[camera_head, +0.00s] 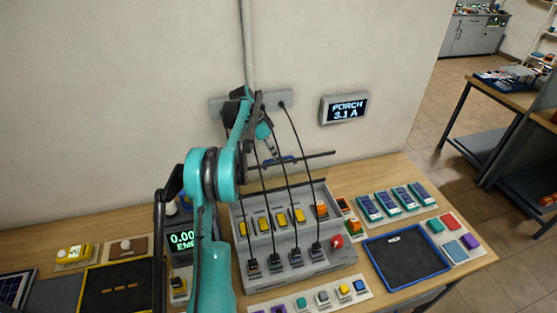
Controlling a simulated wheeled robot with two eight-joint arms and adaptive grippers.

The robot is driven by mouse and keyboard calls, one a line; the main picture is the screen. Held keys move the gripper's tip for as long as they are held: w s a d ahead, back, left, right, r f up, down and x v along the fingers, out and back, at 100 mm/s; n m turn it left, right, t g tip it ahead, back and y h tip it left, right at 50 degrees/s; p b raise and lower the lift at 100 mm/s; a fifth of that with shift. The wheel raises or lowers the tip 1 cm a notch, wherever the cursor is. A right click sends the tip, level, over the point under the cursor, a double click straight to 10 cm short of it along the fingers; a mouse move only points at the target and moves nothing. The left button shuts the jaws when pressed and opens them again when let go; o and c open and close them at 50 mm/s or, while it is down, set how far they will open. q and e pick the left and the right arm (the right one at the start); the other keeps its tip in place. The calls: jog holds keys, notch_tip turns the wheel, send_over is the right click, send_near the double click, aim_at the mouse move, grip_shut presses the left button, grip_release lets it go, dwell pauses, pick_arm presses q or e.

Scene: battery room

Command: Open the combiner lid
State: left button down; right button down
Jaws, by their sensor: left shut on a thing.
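The combiner (262,262) is a grey sloped box on the bench, with several yellow switches, an orange one, a red knob and several black cables plugged into its front. A thin dark bar (318,156) stands above its back edge; it looks like the lid seen edge-on, with a blue part (286,160) at its middle. The switches are uncovered. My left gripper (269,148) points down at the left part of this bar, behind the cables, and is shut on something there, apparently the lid. The exact contact is hidden. My right gripper is not in view.
Black cables hang from a wall strip (222,105) close around my left gripper. A wall display (345,108) reads "PORCH 3.1 A". A blue-rimmed tray (448,268) and several blue-green modules (396,200) lie on the right. Another tray (93,291) and small parts lie on the left.

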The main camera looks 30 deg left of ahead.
pick_arm(q)
jog(key=shift+w+a+f+g+h+p, duration=0.25)
jog(key=shift+w+a+h+p, duration=0.1)
jog(key=shift+w+a, duration=0.25)
jog(key=shift+w+a+f+g+h+p, duration=0.15)
jog(key=shift+w+a+g+h+p, duration=0.2)
jog(key=shift+a, duration=0.3)
jog(key=shift+w, duration=0.1)
